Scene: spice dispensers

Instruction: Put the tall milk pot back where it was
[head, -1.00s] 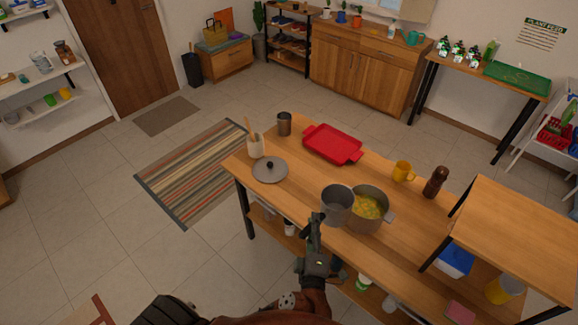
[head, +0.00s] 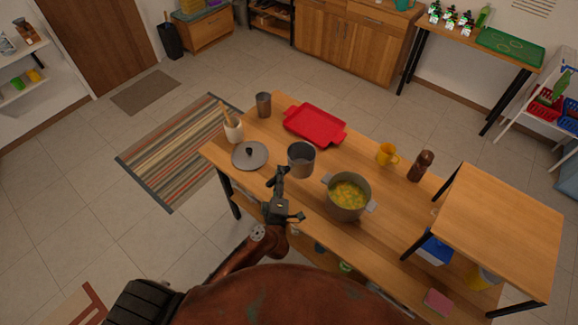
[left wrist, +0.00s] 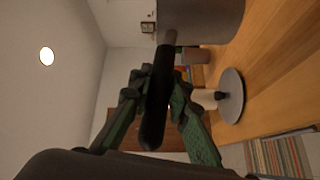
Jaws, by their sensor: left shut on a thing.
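The tall milk pot (head: 301,160) is a grey metal pot, open at the top and upright, in the head view. It is over the wooden table between the grey lid and the stew pot; I cannot tell whether its base touches the wood. My left gripper (head: 279,178) is shut on its long dark handle. In the left wrist view the fingers (left wrist: 157,85) close around the handle (left wrist: 155,112), and the pot's grey side (left wrist: 205,18) fills the top. My right gripper is not in view.
A stew pot (head: 347,196) stands right of the milk pot. The grey lid (head: 250,155), utensil holder (head: 233,130) and dark cup (head: 263,105) are to the left. A red tray (head: 315,124) lies behind; a yellow mug (head: 387,154) and brown mill (head: 420,166) stand right.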

